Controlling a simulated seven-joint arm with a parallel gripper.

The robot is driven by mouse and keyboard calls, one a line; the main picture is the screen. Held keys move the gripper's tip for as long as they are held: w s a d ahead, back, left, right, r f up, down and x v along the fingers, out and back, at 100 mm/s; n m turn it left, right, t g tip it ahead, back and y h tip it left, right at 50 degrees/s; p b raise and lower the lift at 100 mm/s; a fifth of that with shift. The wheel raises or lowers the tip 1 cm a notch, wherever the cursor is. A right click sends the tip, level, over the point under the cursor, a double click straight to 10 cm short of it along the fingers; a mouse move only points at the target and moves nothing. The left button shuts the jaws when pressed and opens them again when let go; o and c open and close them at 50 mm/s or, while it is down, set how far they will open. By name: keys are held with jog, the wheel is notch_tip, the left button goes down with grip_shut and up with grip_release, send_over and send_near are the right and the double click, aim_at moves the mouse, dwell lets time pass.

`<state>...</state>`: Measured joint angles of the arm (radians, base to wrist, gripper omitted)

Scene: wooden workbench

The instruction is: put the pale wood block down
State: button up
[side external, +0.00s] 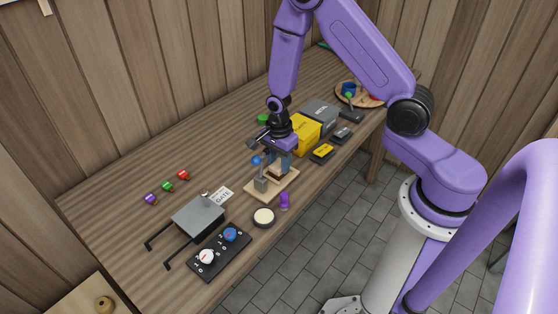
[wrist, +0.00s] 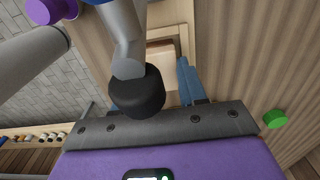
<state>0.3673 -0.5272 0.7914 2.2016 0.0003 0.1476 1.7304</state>
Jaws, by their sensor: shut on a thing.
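The pale wood block (side external: 277,172) is between the blue-grey fingers of my gripper (side external: 279,170), low over a pale wooden base (side external: 287,187) in the side view. The block (wrist: 160,52) also shows in the wrist view, inside a pale wooden surround (wrist: 184,42). A grey post with a black end covers part of it and one finger there. My gripper (wrist: 172,72) is shut on the block. I cannot tell whether the block touches the base. A grey upright (side external: 261,184) with a blue ball (side external: 256,160) stands beside the fingers.
A yellow box (side external: 304,132) and a grey box (side external: 322,114) stand behind the gripper. A purple cylinder (side external: 284,200) and a round pale-topped disc (side external: 263,217) are in front. A grey plate stand (side external: 198,215) and a knob panel (side external: 219,254) lie to the left.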

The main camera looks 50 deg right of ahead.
aim_at(279, 165)
jog(key=shift+f, duration=0.1)
jog(key=o, duration=1)
notch_tip(279, 165, up, 12)
jog(key=shift+r, duration=0.15)
jog(key=s+a+r+n, duration=0.3)
jog(key=s+n, duration=0.3)
jog(key=n, duration=0.2)
jog(key=s+a+r+n, duration=0.4)
jog(key=s+n, duration=0.1)
jog(key=n, duration=0.3)
jog(key=shift+s+d+r+n, duration=0.25)
jog(key=shift+s+r+n, duration=0.35)
jog(key=shift+s+n, duration=1.8)
jog(key=shift+s+d+r+n, duration=0.25)
jog(key=shift+s+r+n, duration=0.3)
jog(key=shift+s+n, duration=1.8)
jog(key=shift+s+d+r+n, duration=0.25)
jog(key=shift+s+r+n, duration=0.35)
jog(key=shift+s+n, duration=1.8)
